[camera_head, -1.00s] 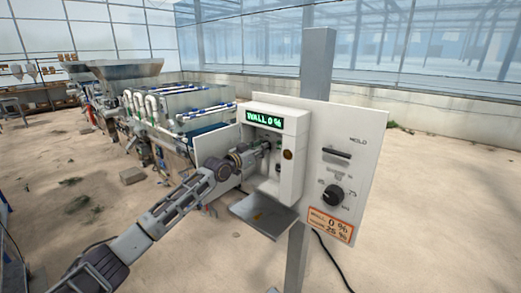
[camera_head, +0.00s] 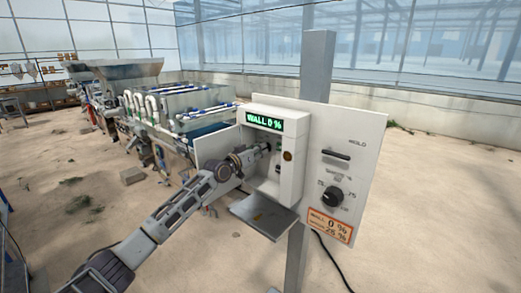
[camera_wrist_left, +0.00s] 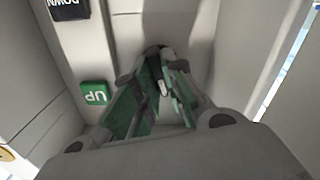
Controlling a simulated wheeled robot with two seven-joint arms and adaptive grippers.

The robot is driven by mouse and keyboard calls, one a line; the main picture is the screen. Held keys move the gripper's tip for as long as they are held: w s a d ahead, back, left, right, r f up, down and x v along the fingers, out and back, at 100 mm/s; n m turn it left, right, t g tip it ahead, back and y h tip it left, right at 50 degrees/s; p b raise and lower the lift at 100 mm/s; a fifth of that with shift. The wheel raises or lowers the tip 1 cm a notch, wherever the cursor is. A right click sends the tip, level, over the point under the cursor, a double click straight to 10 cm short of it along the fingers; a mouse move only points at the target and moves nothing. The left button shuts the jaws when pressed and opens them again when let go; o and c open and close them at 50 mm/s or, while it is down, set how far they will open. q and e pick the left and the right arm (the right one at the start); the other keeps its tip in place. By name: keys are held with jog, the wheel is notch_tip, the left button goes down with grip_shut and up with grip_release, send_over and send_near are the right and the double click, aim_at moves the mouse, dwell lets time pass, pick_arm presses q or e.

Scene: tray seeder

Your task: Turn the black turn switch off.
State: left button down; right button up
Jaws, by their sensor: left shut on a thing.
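The control box (camera_head: 294,123) stands on a post, with its lit display reading "WALL 0 %". My left gripper (camera_head: 264,149) reaches into its open front from the left. In the left wrist view, my left gripper (camera_wrist_left: 158,78) has its green-padded fingers closed around a small dark switch (camera_wrist_left: 153,52) with a pale pointer mark. It looks like the black turn switch, but the fingers hide most of it and its exact setting cannot be read. My right gripper is not in view.
A black dial (camera_head: 332,196) is on the side panel (camera_head: 367,145). A grey shelf (camera_head: 262,216) juts out below the box.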

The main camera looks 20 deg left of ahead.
pick_arm(q)
jog(key=shift+a+n+p, duration=0.15)
jog(key=shift+n+p, duration=1.5)
jog(key=shift+n, duration=2.75)
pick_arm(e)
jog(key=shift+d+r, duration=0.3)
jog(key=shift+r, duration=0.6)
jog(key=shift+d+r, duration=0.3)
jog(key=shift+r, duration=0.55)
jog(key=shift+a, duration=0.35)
pick_arm(q)
jog(key=c, duration=1.5)
grip_release()
jog(key=shift+f, duration=0.1)
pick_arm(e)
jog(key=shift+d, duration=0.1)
